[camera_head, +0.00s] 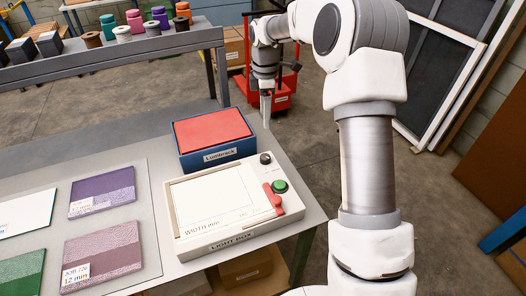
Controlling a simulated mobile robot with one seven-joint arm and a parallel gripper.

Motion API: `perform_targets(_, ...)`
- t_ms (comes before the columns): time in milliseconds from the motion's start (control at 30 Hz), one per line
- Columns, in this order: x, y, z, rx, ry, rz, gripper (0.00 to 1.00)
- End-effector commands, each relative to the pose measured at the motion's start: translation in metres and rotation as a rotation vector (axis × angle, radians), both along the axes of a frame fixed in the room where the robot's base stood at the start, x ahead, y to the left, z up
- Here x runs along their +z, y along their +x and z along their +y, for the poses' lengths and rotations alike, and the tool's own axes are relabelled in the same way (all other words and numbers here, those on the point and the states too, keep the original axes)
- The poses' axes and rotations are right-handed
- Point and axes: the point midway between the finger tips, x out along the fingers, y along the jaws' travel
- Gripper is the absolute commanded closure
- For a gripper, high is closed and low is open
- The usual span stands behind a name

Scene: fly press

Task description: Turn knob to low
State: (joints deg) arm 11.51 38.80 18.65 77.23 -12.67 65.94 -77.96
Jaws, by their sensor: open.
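A white light box (215,205) labelled "LIGHT BOX" lies on the grey table. A small black knob (265,158) sits at its back right corner, with tiny markings beside it that I cannot read. A round green control (279,186) and a red lever-like part (274,202) are on its right side. My gripper (266,116) points down beyond the table's back right edge, behind the black knob in the picture and apart from it. It is open and holds nothing visible. Which way the knob is set is too small to tell.
A blue box with a red top (212,130) stands just behind the light box, left of my gripper. Coloured sample plates (102,191) lie at left. A rear bench (120,62) carries spools and blocks. A red cart (270,98) stands on the floor behind.

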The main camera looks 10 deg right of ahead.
Motion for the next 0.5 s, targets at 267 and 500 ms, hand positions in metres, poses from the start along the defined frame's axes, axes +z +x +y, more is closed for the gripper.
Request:
perform_targets(267,-0.054,-0.002,0.000,-0.002,0.000,0.007,0.27)
perform_targets(500,-0.106,-0.002,0.000,-0.002,0.000,0.005,0.27)
